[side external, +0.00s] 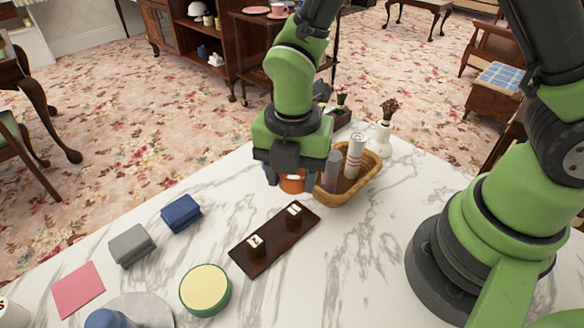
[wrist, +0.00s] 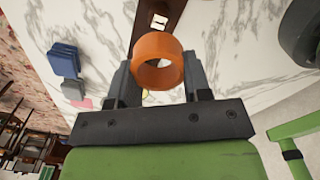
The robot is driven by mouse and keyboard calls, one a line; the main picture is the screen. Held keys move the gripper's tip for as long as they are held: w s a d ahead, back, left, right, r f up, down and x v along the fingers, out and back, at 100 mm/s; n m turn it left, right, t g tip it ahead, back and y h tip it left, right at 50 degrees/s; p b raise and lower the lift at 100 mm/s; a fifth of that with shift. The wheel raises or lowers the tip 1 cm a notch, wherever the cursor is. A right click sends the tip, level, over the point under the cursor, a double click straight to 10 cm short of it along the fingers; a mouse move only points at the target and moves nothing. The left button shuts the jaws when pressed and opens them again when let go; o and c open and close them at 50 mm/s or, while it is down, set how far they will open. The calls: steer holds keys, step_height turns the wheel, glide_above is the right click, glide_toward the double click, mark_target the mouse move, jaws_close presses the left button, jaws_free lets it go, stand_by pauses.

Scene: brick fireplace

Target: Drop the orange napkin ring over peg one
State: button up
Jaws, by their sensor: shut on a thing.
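The orange napkin ring (side external: 292,185) is held between the two fingers of my gripper (side external: 289,178). In the wrist view the ring (wrist: 157,77) shows its round opening between the dark fingers. A dark wooden board (side external: 272,254) lies on the marble table, in front of and to the left of my gripper in the side view. It bears two short dark pegs with white number tags, a nearer peg (side external: 257,251) and a farther peg (side external: 292,218). The tag numbers are too small to read surely. The ring is apart from both pegs. The board's end (wrist: 143,22) shows behind the ring in the wrist view.
A wicker basket (side external: 350,192) with upright rolls stands close right of my gripper. Blue (side external: 181,214) and grey (side external: 131,245) folded cloths, a pink square (side external: 78,289) and a round yellow-topped tin (side external: 205,289) lie left of the board. Bare marble surrounds the board.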

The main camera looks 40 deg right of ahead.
mark_target(293, 214)
steer(key=shift+f, duration=2.6)
steer(key=shift+f, duration=2)
steer(key=o, duration=1)
steer(key=shift+r, duration=0.1)
step_height(293, 214, up, 10)
steer(key=shift+f, duration=0.15)
